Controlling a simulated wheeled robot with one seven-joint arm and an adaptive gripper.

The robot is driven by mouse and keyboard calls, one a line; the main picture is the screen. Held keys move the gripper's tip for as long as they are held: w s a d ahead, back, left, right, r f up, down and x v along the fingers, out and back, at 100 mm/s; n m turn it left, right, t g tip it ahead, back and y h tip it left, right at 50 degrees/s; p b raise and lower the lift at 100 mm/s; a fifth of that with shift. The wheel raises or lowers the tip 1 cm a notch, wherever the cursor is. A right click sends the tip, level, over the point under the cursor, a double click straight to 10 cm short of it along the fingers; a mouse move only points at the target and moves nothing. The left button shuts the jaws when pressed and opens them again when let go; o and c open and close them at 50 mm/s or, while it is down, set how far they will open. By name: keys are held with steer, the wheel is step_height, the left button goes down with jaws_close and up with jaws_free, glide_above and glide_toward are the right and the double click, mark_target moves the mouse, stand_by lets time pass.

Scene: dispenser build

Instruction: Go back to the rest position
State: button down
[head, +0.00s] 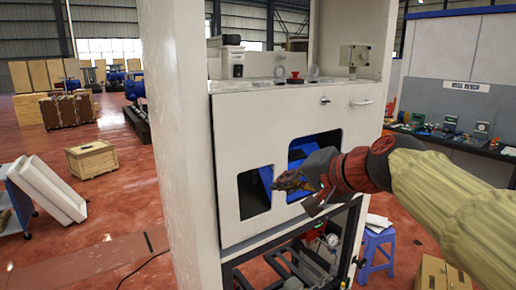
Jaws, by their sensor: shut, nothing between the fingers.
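My gripper (288,181) is in front of the white dispenser cabinet (235,140), at the end of my arm, which reaches in from the right. Its fingers point left and are shut with nothing between them. They overlap the front panel between its two openings in the picture. The smaller left opening (254,193) is in clear view. My gripper and wrist cover part of the larger right opening (308,150), where a blue surface shows inside. The gap between the gripper and the panel is hard to judge.
A red button (295,79) sits on the cabinet's top ledge. A blue stool (377,250) stands at lower right, near a cardboard box (437,273). A wooden crate (92,159) and white tilted panels (47,190) stand at left. Red floor between the crate and cabinet is mostly free.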

steer(key=s+d+f+n+g+h+b, duration=0.1)
steer(key=s+d+f+n+h+b, duration=0.1)
steer(key=s+f, duration=0.6)
steer(key=s+d+f+n+g+h+b, duration=0.2)
steer(key=s+d+f+b, duration=0.2)
steer(key=s+f, duration=0.5)
steer(key=s+d+f+n+g+h+b, duration=0.1)
steer(key=s+d+f+b, duration=0.3)
steer(key=f, duration=1.5)
steer(key=s+d+n+h, duration=0.1)
steer(key=s+d, duration=0.2)
steer(key=s, duration=0.1)
steer(key=shift+s+f+g+h, duration=0.2)
steer(key=shift+s+g+h, duration=0.1)
steer(key=shift+s+h, duration=0.1)
steer(key=shift+r, duration=0.1)
steer(key=c, duration=2.4)
jaws_free()
steer(key=shift+a, duration=0.1)
